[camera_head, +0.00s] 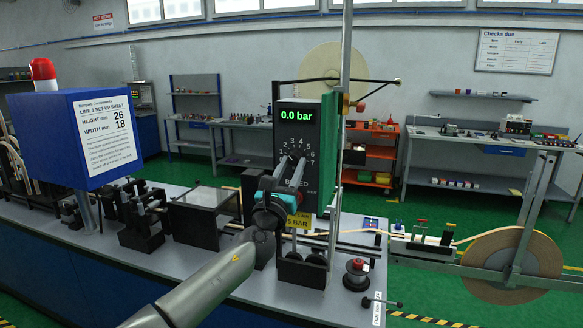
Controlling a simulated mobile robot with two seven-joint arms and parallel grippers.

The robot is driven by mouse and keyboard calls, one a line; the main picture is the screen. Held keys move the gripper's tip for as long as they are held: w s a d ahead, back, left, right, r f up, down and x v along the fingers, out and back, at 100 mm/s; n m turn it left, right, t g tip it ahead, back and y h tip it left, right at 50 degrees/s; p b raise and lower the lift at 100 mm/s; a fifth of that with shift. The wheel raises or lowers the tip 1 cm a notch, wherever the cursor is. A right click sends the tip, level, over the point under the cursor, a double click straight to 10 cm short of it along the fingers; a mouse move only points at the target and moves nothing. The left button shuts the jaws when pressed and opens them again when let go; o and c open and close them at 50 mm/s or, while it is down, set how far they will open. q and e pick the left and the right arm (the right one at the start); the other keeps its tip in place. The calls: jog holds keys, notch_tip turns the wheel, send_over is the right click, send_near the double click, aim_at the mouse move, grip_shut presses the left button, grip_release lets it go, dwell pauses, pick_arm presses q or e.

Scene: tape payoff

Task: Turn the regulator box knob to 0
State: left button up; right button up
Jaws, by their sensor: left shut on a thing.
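The regulator box (312,128) is a dark upright panel with a green side. Its green display (296,115) reads 0.0 bar. White dial numbers from 2 to 7 show around the upper and right side of the knob; the lower left of the dial is hidden. My left gripper (287,172) reaches up to the box front from below, with its fingers at the dial. It is shut on the knob, which is mostly hidden behind the fingers, so its pointer cannot be read. My right gripper is not in view.
A yellow tag (299,221) ending in "5 BAR" sits below the box. A blue sign box (75,135) with a red lamp stands left. The grey bench (205,262) holds black fixtures and rollers. A large tape reel (511,265) stands right. Shelves line the back wall.

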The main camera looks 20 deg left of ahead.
pick_arm(q)
grip_shut()
jog(key=shift+n, duration=0.5)
jog(key=n+y, duration=0.2)
jog(key=n, duration=0.1)
jog(key=shift+d, duration=0.15)
jog(key=n+y, duration=0.1)
jog(key=n, duration=0.1)
jog(key=n+g+y, duration=0.1)
jog(key=n, duration=0.2)
jog(key=shift+d+r+y, duration=0.1)
jog(key=shift+d+y, duration=0.05)
jog(key=shift+y, duration=0.15)
jog(key=n+g+y, duration=0.1)
jog(key=n, duration=0.2)
jog(key=n+g+y+p, duration=0.1)
jog(key=n, duration=0.3)
jog(key=shift+d+r, duration=0.15)
jog(key=shift+n+p, duration=0.3)
jog(key=o, duration=1)
grip_release()
jog(key=shift+c, duration=0.2)
